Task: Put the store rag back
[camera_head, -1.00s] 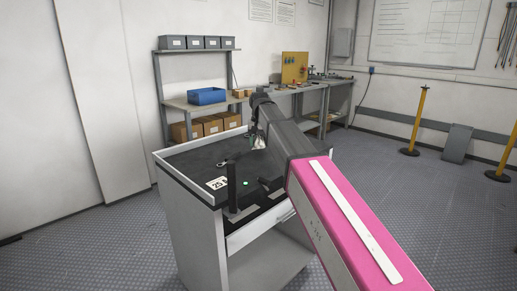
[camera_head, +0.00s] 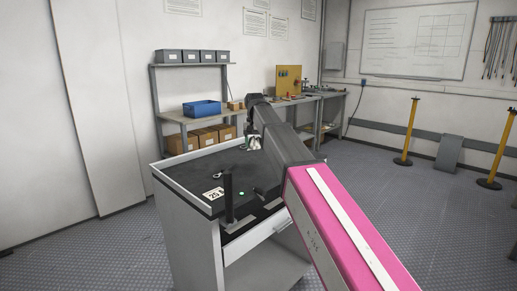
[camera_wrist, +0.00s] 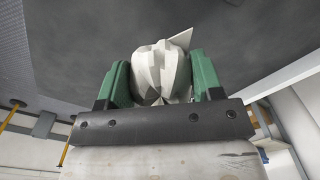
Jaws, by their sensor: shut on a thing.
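My gripper (camera_wrist: 162,85) is shut on a crumpled whitish rag (camera_wrist: 158,72), which bulges up between the two green fingers in the wrist view. In the head view the rag (camera_head: 255,142) is a small pale patch at the end of my arm, over the back part of the dark cart top. My arm hides part of the gripper and the cart's right side. I cannot tell whether the rag touches the surface.
The grey cart (camera_head: 195,250) has a raised rim. Behind stand a shelf bench with a blue bin (camera_head: 202,108) and a workbench.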

